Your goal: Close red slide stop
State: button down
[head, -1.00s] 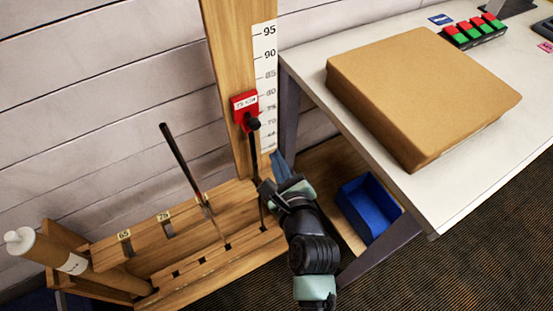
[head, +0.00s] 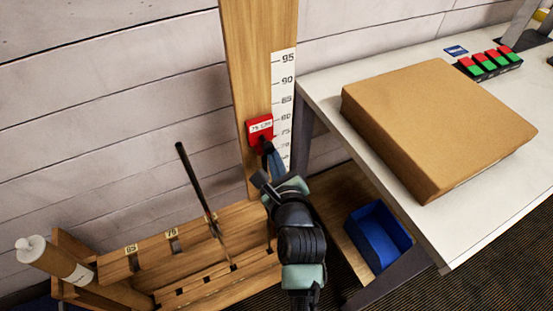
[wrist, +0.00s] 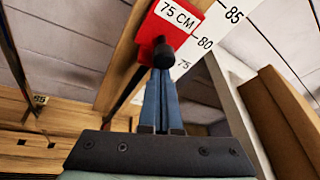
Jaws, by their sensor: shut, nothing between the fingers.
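The red slide stop (head: 260,129) with a white label sits on the wooden post beside the printed scale, near the 75 to 80 marks. In the wrist view the red stop (wrist: 152,58) reads "75 CM" and has a black knob (wrist: 163,54) on its lower front. My gripper (head: 267,150) is just below the stop, its blue fingers pointing up at it. In the wrist view the fingers (wrist: 161,80) are shut together with nothing between them, their tips at or just under the knob. I cannot tell whether they touch it.
A white table (head: 455,225) with a large cardboard box (head: 435,125) stands to the right, a blue bin (head: 378,238) below it. A wooden rack (head: 190,285) holds a dark shaft (head: 195,180) at the lower left. A white-tipped tube (head: 55,260) leans there.

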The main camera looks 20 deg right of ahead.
jog(key=shift+r, duration=0.1)
notch_tip(320, 180, up, 22)
jog(key=p, duration=2.4)
jog(key=shift+p, duration=0.4)
jog(key=shift+w, duration=0.1)
